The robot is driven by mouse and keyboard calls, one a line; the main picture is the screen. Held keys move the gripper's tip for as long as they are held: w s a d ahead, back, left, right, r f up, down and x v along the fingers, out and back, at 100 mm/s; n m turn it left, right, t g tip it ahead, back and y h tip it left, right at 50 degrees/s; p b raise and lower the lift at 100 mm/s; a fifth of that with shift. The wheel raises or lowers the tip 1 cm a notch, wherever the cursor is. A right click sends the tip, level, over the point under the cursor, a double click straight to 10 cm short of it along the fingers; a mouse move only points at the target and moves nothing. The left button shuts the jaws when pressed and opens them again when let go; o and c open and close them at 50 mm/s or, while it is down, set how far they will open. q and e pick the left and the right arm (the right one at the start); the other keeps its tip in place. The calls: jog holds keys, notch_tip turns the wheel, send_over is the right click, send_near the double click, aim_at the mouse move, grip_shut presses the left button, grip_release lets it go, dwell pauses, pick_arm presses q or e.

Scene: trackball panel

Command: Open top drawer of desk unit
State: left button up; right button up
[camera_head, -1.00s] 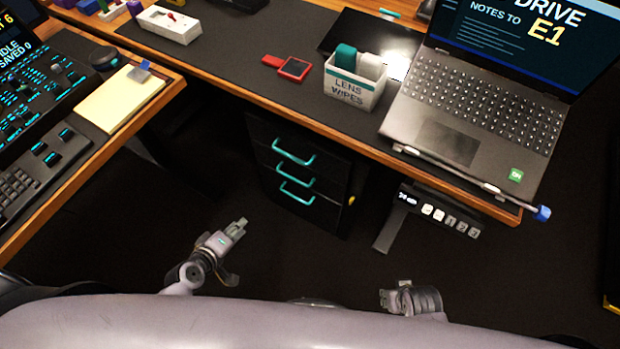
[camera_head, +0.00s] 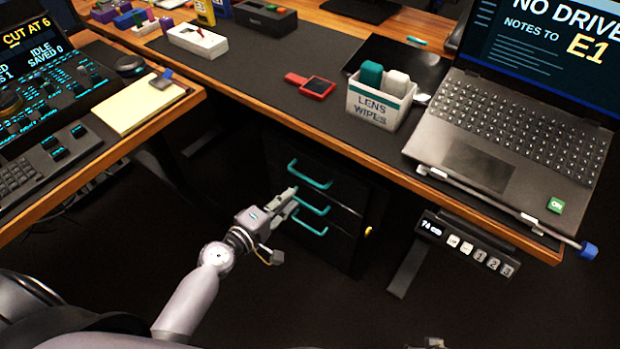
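The desk unit (camera_head: 345,245) is a black drawer cabinet under the desk, with three teal handles on its front. The top drawer's handle (camera_head: 311,177) is the uppermost one, and its drawer looks shut. My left gripper (camera_head: 290,203) is in front of the unit, its fingertips just below and left of the top handle and near the left end of the middle handle (camera_head: 311,205). Whether it touches either handle is unclear, and its finger gap does not show clearly. Only a small part of my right gripper (camera_head: 432,344) shows at the bottom edge.
The wooden desk edge (camera_head: 345,152) overhangs the unit. On the desk are a lens wipes box (camera_head: 378,103), a red-framed item (camera_head: 313,86) and a laptop (camera_head: 500,125). A control panel (camera_head: 468,246) hangs under the desk at right. The floor before the unit is clear.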

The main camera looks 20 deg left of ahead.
aim_at(308, 181)
pick_arm(q)
jog(key=x, duration=1)
pick_arm(e)
jog(key=shift+w+a+r, duration=0.1)
jog(key=shift+w+r, duration=0.2)
jog(key=shift+r, duration=0.55)
pick_arm(q)
grip_shut()
pick_arm(e)
jog(key=shift+s+f, duration=0.15)
